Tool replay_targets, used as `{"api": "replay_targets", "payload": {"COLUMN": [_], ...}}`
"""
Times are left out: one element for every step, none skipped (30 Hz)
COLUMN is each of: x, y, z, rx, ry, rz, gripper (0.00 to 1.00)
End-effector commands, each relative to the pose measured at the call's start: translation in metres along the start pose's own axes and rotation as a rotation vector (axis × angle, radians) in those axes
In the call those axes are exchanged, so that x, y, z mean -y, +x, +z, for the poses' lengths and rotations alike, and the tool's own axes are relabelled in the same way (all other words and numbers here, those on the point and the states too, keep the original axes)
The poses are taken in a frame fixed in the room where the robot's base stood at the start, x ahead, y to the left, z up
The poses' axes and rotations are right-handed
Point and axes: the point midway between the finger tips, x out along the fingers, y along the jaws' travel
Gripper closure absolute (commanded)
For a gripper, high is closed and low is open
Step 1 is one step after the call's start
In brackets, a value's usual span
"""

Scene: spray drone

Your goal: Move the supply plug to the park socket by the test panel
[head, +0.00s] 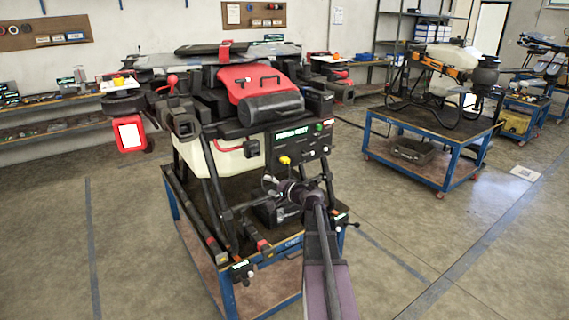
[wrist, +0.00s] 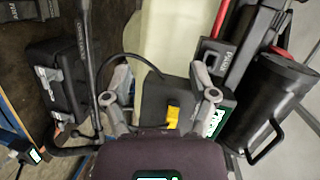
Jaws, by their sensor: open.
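The yellow supply plug (head: 285,160) sits at the lower left of the dark test panel (head: 311,140), which has a lit green display. In the wrist view the yellow plug (wrist: 172,117) shows between my fingers, against the panel's dark face. A small dark box with a pale label, which looks like the park socket (wrist: 213,54), is beside the panel in the wrist view. My gripper (head: 284,187) is open, just below and in front of the plug. Its fingers are spread wide in the wrist view (wrist: 160,92), and no grip on the plug shows.
The spray drone (head: 238,158) with its pale tank stands on a blue cart (head: 228,294). A black cylinder (wrist: 267,97) with a handle is right of the panel in the wrist view. A black case (wrist: 58,80) and a dark tube lie left. Floor around the cart is open.

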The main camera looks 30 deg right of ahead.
Motion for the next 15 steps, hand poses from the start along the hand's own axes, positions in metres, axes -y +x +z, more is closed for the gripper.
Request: {"api": "replay_targets", "payload": {"x": [-0.001, -0.001, 0.000, 0.000, 0.000, 0.000, 0.000, 0.000, 0.000, 0.000, 0.000, 0.000, 0.000, 0.000, 0.000], "y": [-0.005, -0.008, -0.012, -0.016, -0.019, -0.023, -0.027, -0.030, -0.033, -0.036, -0.038, -0.041, -0.043, -0.044, -0.045], "z": [-0.020, -0.030, -0.042, -0.051, -0.059, -0.069, -0.076, -0.083, -0.090, -0.095, -0.100, -0.105, -0.108, -0.110, -0.113], "rx": [-0.040, -0.061, -0.089, -0.108, -0.126, -0.150, -0.165, -0.180, -0.198, -0.209, -0.219, -0.230, -0.238, -0.244, -0.250], "ry": [0.028, 0.044, 0.065, 0.080, 0.094, 0.111, 0.123, 0.135, 0.148, 0.157, 0.165, 0.173, 0.179, 0.184, 0.189], "rz": [-0.024, -0.038, -0.057, -0.070, -0.083, -0.098, -0.109, -0.119, -0.130, -0.138, -0.145, -0.152, -0.157, -0.161, -0.165], "gripper": [0.26, 0.26, 0.26, 0.26, 0.26, 0.26, 0.26, 0.26, 0.26, 0.26, 0.26, 0.26, 0.26, 0.26, 0.26]}}
